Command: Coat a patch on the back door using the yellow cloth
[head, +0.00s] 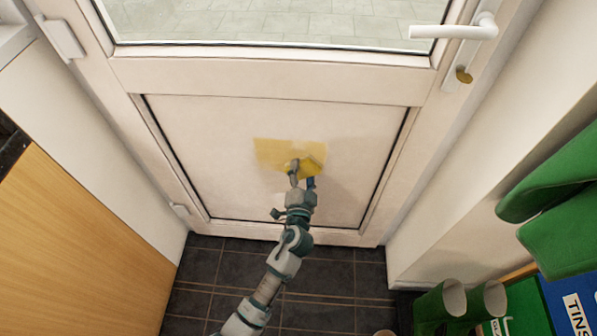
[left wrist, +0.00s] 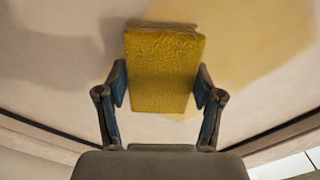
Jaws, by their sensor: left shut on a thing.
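The back door (head: 265,78) is white, with a glazed top and a lower panel (head: 210,120). A pale yellow patch (head: 270,150) lies on the middle of that panel, and it also shows in the left wrist view (left wrist: 250,45) right of the cloth. My left gripper (head: 302,180) is in front of the panel, at the patch's lower right. It is shut on the folded yellow cloth (left wrist: 165,65), held between its two fingers. The cloth (head: 312,163) is against or very close to the door; I cannot tell which. My right gripper is not in view.
A white door handle (head: 455,32) is at upper right. A wooden cabinet front (head: 75,250) stands at left. Green boots (head: 440,305) and blue and green boxes (head: 567,300) are at lower right, with green hanging things (head: 555,215) above. The dark tiled floor (head: 335,275) below the door is clear.

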